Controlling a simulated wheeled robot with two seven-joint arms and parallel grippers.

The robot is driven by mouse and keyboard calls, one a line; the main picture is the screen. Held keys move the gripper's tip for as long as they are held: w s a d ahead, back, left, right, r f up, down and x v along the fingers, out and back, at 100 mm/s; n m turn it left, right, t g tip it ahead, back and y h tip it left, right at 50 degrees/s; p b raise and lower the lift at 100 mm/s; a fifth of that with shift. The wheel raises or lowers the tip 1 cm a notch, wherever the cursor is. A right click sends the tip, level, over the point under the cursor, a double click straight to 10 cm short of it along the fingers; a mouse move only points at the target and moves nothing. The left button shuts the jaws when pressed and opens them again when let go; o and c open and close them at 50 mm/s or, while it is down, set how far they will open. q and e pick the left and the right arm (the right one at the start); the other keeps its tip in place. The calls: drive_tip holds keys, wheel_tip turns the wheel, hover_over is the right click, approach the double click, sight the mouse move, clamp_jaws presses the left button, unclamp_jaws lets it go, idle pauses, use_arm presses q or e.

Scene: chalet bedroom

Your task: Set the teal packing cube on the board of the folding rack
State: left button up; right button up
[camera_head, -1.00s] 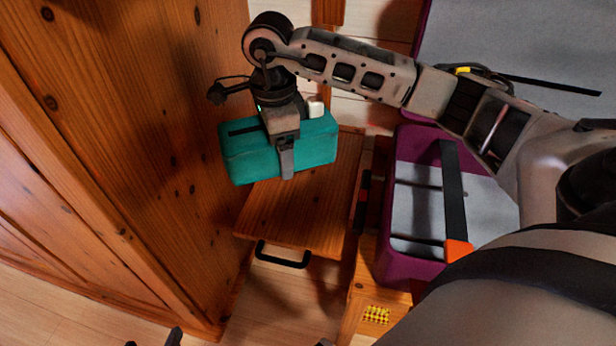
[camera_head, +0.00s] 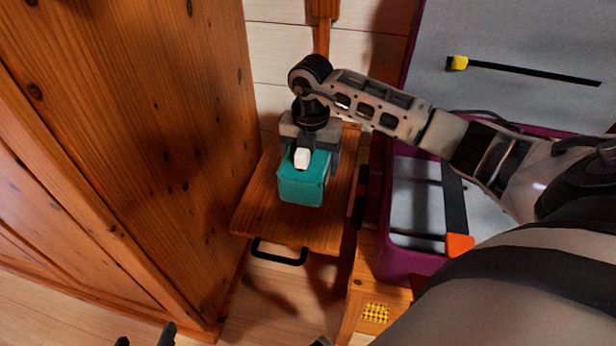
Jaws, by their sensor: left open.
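The teal packing cube (camera_head: 302,188) stands on the wooden board (camera_head: 262,217) of the folding rack, its narrow end toward me. It lies near the middle of the board, and its rear part is hidden under the gripper.
A tall wooden wardrobe (camera_head: 140,150) stands close on the left. An open purple suitcase (camera_head: 400,262) with grey lining and an orange-ended strap lies on the right. A black handle (camera_head: 279,253) sits at the board's front edge. The board's front part is bare.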

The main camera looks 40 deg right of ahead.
wheel_tip(320, 180, down, 3)
drive_tip(key=shift+r, duration=0.2)
wheel_tip(320, 180, down, 5)
drive_tip(key=shift+r+b, duration=0.15)
drive_tip(key=shift+b, duration=0.8)
use_arm(q)
drive_tip(key=shift+w+d+r+t+h, duration=0.15)
drive_tip(key=shift+d+r+t, duration=0.15)
drive_tip(key=shift+r, duration=0.35)
drive_tip(key=shift+d+r+t+h, duration=0.15)
drive_tip(key=shift+r+t, duration=0.25)
drive_tip(key=shift+r, duration=0.2)
drive_tip(key=shift+f, duration=0.1)
